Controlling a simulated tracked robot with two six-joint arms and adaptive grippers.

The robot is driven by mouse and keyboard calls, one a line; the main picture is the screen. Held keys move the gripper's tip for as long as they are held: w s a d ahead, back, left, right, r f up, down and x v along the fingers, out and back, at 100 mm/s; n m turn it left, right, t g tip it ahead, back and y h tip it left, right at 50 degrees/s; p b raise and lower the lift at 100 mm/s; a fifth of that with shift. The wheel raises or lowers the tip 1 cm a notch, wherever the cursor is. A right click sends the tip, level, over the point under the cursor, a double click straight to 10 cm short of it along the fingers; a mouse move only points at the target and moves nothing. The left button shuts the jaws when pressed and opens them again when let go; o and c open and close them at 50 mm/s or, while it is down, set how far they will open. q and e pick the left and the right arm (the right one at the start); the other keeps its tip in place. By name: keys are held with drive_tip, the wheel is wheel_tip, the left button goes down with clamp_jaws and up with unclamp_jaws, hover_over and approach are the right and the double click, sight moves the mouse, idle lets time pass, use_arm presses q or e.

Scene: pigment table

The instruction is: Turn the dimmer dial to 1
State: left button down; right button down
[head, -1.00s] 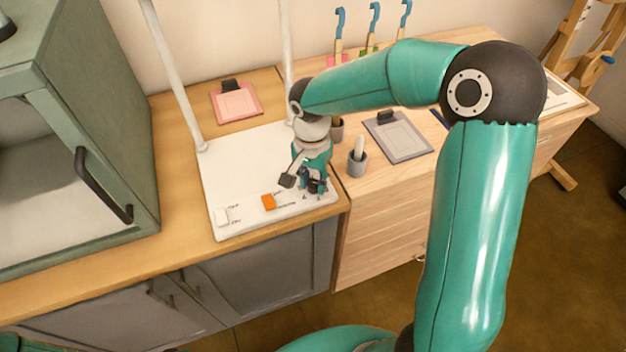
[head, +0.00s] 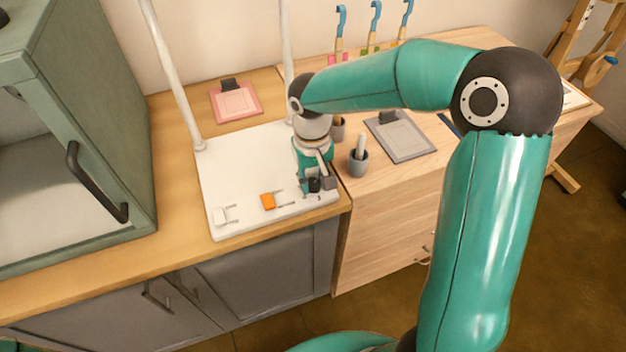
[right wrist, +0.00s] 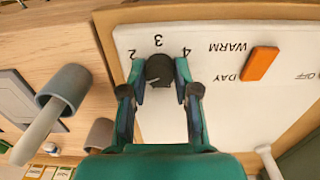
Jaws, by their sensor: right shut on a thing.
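The dimmer dial (right wrist: 160,70) is a small black round knob on the white panel (head: 245,170), near its front right corner. In the right wrist view, the printed figures 2, 3 and 4 show around it; no 1 is visible, and the left finger covers part of that side. A faint light mark on the knob seems to point to the lower left of that view. My right gripper (right wrist: 162,82) is shut on the dial, a finger on each side; it also shows in the head view (head: 314,186). My left gripper is not in view.
An orange switch (head: 268,201) and a white switch (head: 220,215) sit left of the dial. A grey cup (head: 358,163) with a pestle-like rod stands close right of the panel. A green cabinet (head: 130,120) stands at the left. The panel's middle is clear.

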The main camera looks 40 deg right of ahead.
sight(312, 183)
drive_tip(key=shift+r+n, duration=0.1)
drive_tip(key=shift+n, duration=1)
drive_tip(key=shift+w, duration=0.1)
drive_tip(key=c, duration=0.8)
unclamp_jaws()
drive_tip(key=shift+c, duration=0.2)
wheel_tip(312, 183, up, 12)
drive_tip(key=shift+a, duration=0.15)
